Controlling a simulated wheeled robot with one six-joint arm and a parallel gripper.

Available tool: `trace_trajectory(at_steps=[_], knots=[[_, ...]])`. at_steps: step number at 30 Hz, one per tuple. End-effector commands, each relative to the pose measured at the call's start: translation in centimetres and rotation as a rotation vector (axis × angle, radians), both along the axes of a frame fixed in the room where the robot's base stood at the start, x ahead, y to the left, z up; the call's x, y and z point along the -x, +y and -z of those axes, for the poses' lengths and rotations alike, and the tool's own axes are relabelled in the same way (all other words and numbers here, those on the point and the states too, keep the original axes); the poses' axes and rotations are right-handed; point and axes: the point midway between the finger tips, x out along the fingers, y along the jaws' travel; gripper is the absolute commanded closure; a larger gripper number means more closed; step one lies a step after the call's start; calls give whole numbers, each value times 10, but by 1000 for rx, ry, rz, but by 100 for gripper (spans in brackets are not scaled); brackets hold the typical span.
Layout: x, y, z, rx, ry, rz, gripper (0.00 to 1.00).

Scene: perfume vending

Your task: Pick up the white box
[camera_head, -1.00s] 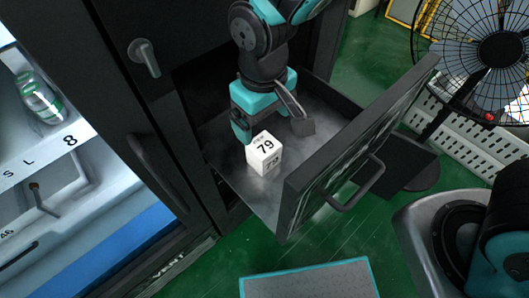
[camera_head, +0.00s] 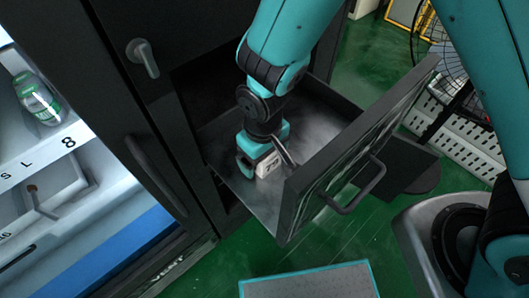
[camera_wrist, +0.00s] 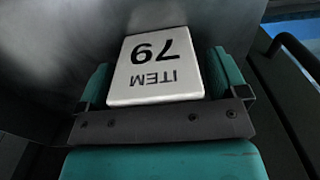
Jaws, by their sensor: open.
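The white box (camera_head: 267,166) sits on the floor of the open dark drawer (camera_head: 234,187). My gripper (camera_head: 262,165) is down inside the drawer at the box. In the wrist view its teal fingers (camera_wrist: 160,80) are open, one on each side of the box. I cannot tell whether either finger touches it. In the head view the gripper hides part of the box.
The drawer front with its handle (camera_head: 357,187) stands right of my gripper. The dark cabinet (camera_head: 150,100) rises on the left, beside shelves with a green bottle (camera_head: 37,98). A fan (camera_head: 440,40) and a white perforated panel (camera_head: 462,140) are at the upper right.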

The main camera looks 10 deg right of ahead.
Motion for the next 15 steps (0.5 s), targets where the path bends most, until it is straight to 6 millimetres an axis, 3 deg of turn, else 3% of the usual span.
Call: trace_trajectory(at_steps=[3, 10, 15], knots=[[0, 0, 0, 0, 0, 0, 11], [0, 0, 0, 0, 0, 0, 63], [0, 0, -1, 0, 0, 0, 63]])
